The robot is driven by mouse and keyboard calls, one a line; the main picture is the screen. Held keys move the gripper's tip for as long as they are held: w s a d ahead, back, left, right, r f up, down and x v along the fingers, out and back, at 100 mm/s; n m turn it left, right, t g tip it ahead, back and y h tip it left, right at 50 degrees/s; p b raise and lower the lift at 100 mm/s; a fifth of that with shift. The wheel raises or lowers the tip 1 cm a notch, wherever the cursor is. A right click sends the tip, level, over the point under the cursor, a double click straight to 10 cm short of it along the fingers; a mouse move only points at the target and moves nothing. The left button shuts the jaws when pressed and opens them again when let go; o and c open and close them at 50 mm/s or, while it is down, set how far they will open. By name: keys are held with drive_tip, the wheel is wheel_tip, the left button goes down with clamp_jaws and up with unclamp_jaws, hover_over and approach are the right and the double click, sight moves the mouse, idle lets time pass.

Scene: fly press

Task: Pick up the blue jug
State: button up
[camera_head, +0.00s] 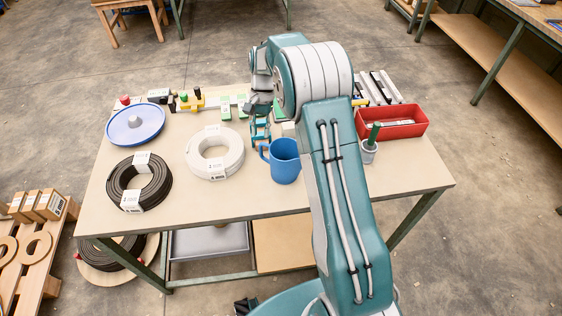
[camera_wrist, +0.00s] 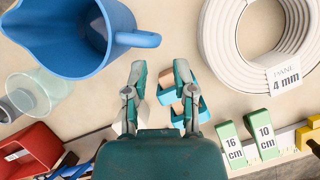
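The blue jug (camera_head: 284,163) stands upright near the middle of the table, with its handle toward the left. In the wrist view the jug (camera_wrist: 75,35) is at upper left, and its handle (camera_wrist: 138,39) points right. My gripper (camera_wrist: 160,72) is open, with its two fingers apart and nothing between the tips. The handle lies just beyond the fingertips in the picture, and I see no contact.
A white coil (camera_head: 214,153) lies left of the jug and a dark coil (camera_head: 139,182) further left. Bare tabletop (camera_head: 235,197) is in front.

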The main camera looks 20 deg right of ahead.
sight(261, 154)
drive_tip(key=x, duration=0.6)
drive_tip(key=shift+s+f, duration=0.25)
drive_tip(key=shift+f, duration=0.1)
clamp_jaws()
